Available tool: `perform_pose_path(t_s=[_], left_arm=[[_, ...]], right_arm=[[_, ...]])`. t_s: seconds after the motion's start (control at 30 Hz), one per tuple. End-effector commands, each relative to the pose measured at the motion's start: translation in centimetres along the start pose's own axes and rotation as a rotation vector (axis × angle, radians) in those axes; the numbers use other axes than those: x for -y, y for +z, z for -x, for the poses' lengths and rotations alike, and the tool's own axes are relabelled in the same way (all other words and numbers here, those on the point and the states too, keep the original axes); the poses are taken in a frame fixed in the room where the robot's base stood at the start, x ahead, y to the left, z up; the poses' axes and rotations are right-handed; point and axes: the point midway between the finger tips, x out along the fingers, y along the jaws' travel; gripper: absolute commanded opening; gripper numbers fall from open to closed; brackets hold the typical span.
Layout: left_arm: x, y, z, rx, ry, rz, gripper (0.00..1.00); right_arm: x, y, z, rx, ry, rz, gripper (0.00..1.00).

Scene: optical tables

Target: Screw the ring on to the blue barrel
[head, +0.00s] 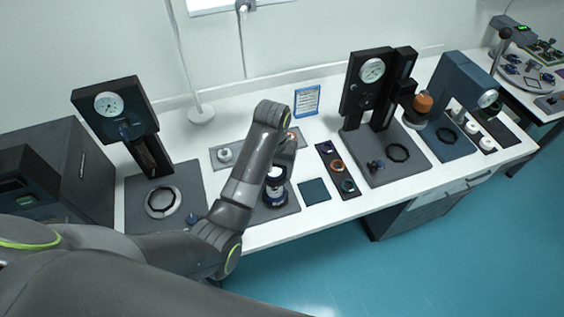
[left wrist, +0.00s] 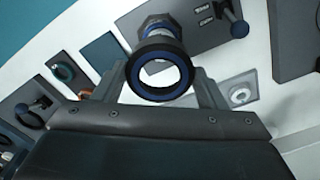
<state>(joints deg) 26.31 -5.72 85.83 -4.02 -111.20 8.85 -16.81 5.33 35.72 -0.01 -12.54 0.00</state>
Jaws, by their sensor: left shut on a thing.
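The blue barrel (head: 275,188) stands upright on a dark base plate (head: 288,207), showing a pale middle and dark blue bands. In the left wrist view, a dark ring (left wrist: 160,94) with a blue inner edge faces the camera, with a pale round opening in it. The barrel's lower part (left wrist: 153,24) shows behind it. My left gripper (left wrist: 160,80) is shut on the ring, one finger on each side. In the head view my left gripper (head: 284,160) is over the barrel, partly hidden by my arm. I cannot tell how far the ring sits on the barrel.
A narrow dark tray (head: 350,194) with several coloured rings lies to the right, past a dark teal mat (head: 314,191). Gauge presses stand at left (head: 110,104) and right (head: 370,75). A blue-framed card (head: 307,100) stands behind. A blue knob (head: 192,219) is near the front edge.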

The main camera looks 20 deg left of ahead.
Motion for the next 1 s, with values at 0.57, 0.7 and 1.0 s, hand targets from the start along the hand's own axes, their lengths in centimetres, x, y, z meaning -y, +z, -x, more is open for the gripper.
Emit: perform_pose_path(t_s=[0.57,0.7,1.0], left_arm=[[0.0,0.0,-3.9,0.001,0.0,0.0,0.43],[0.0,0.0,-4.0,0.0,0.0,0.0,0.43],[0.0,0.0,-4.0,0.0,0.0,0.0,0.43]], right_arm=[[0.7,1.1,0.1,0.017,-0.008,-0.005,0.87],[0.5,0.9,0.1,0.014,-0.005,-0.004,0.87],[0.6,0.7,0.0,0.012,-0.007,-0.004,0.87]])
